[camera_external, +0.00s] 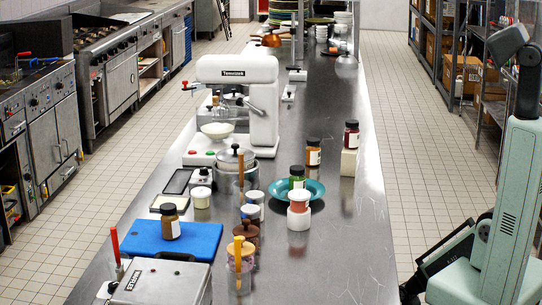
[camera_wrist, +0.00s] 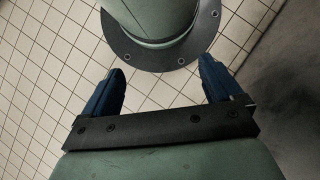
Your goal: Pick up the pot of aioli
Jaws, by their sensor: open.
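No label for aioli is readable. A small pot with pale cream contents (camera_external: 201,197) stands on the steel counter, left of the lidded steel pot and in front of the white mixer; it may be the aioli, but I cannot tell for sure. Other small pots stand nearby: a white and red one (camera_external: 298,215) in front of the teal plate, and blue-and-white ones (camera_external: 254,201) right of the steel pot. My gripper (camera_wrist: 160,66) shows in the wrist view with its two blue fingers apart and nothing between them. Behind them are floor tiles and my own base. It is far from the pots.
The long steel counter (camera_external: 345,265) is bare at its front right. A blue board (camera_external: 205,242) holds a brown jar (camera_external: 170,222). A steel pot (camera_external: 233,180), the white mixer (camera_external: 262,115), a teal plate (camera_external: 316,191) and several jars crowd the middle.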

